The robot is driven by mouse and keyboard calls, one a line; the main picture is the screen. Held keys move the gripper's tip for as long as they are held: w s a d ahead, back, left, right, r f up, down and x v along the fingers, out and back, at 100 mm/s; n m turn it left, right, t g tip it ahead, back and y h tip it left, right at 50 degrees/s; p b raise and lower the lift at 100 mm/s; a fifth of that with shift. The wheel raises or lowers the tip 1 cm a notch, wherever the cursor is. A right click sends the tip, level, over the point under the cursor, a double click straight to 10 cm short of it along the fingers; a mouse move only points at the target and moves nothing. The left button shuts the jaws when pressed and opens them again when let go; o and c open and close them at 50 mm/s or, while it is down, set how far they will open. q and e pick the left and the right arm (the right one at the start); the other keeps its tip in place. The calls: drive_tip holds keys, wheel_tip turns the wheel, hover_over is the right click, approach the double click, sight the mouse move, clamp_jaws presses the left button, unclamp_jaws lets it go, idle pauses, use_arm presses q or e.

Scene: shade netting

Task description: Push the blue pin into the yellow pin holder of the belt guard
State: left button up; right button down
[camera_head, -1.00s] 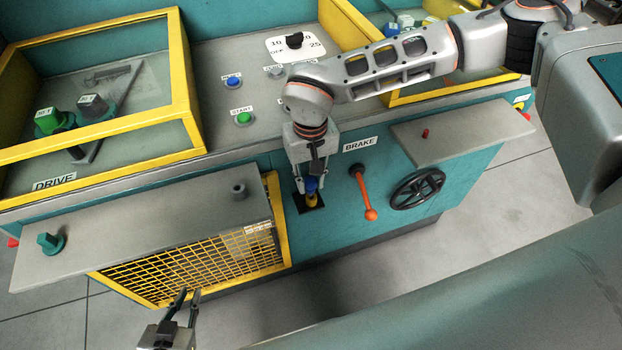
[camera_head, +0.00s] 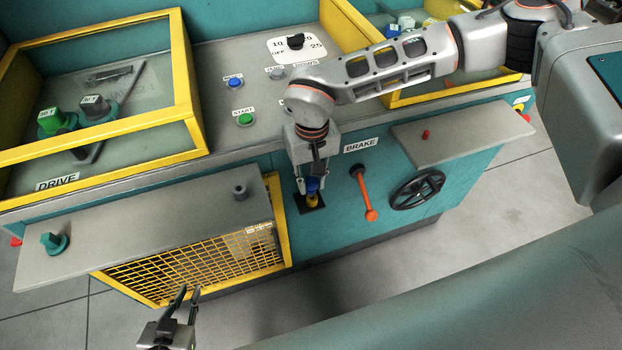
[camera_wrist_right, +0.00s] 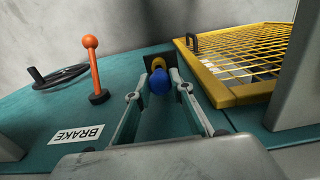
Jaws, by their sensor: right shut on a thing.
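The blue pin (camera_head: 313,184) is between the fingers of my right gripper (camera_head: 312,188), which is shut on it. In the right wrist view the blue pin (camera_wrist_right: 159,83) is seen end-on between the two fingers (camera_wrist_right: 160,78). The yellow pin holder (camera_head: 313,202) sits on a dark plate on the teal front panel, directly beyond the pin. It also shows behind the pin in the right wrist view (camera_wrist_right: 158,63). How deep the pin sits in it is hidden. The belt guard (camera_head: 205,266) is a yellow-framed mesh left of the holder. My left gripper (camera_head: 185,293) is empty, its fingers apart, before the guard.
An orange brake lever (camera_head: 364,192) and a black handwheel (camera_head: 417,189) are right of the holder. A grey shelf (camera_head: 130,238) juts out above the guard, with a dark knob (camera_head: 239,190). The floor in front is clear.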

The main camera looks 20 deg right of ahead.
drive_tip(key=shift+s+d+f, duration=0.35)
drive_tip(key=shift+d, duration=0.05)
idle(0.7)
idle(0.3)
drive_tip(key=shift+f, duration=0.1)
idle(0.4)
drive_tip(key=shift+r+p, duration=0.2)
drive_tip(key=shift+p, duration=0.2)
